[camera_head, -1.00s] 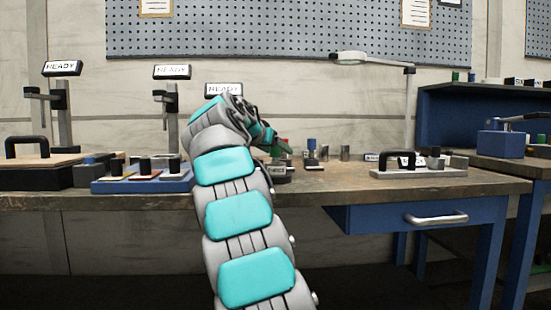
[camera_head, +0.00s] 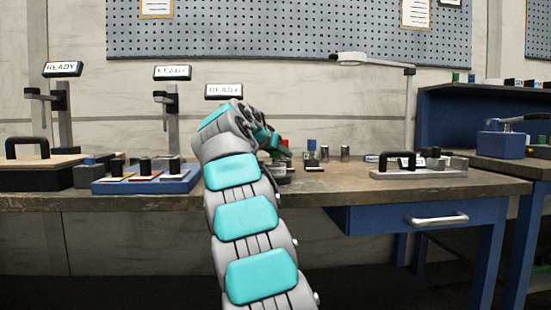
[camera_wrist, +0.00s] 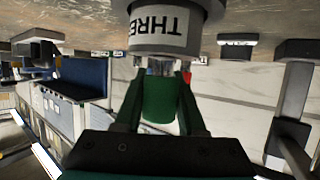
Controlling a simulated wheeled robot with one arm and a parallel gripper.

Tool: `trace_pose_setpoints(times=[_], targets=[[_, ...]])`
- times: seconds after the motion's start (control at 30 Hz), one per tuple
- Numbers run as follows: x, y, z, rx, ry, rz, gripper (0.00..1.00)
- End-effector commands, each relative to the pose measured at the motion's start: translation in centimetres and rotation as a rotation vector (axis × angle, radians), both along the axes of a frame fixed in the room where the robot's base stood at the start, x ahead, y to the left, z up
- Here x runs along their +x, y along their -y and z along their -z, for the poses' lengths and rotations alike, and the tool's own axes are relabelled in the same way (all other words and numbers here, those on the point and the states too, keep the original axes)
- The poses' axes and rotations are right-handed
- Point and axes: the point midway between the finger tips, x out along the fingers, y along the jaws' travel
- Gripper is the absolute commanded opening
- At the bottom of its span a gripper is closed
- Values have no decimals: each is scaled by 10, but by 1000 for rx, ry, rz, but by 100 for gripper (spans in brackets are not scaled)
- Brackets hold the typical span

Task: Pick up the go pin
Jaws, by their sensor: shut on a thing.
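The go pin appears to be the green-handled piece (camera_wrist: 160,100) between the fingers of my gripper (camera_wrist: 161,88) in the wrist view, which is upside down. My gripper is shut on its green handle. Just beyond it is a round grey holder (camera_wrist: 165,35) with a partly visible label starting "THRE". Metal shows between handle and holder; I cannot tell whether the pin is still seated. In the head view my gripper (camera_head: 274,142) is at the back of the bench, and my wrist mostly hides the pin.
A red-topped piece (camera_head: 284,143) and a blue-topped piece (camera_head: 311,146) stand close to my gripper. A blue tray (camera_head: 150,183) is at left and a grey handled block (camera_head: 420,170) at right. A READY sign (camera_head: 223,92) stands behind my wrist. The bench front is clear.

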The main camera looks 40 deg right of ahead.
Motion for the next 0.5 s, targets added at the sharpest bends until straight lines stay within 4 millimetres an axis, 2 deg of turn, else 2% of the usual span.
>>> trace_pose_setpoints(times=[0.03,0.1,0.5], targets=[[0,0,0,0,0,0,7],[0,0,0,0,0,0,0],[0,0,0,0,0,0,0]])
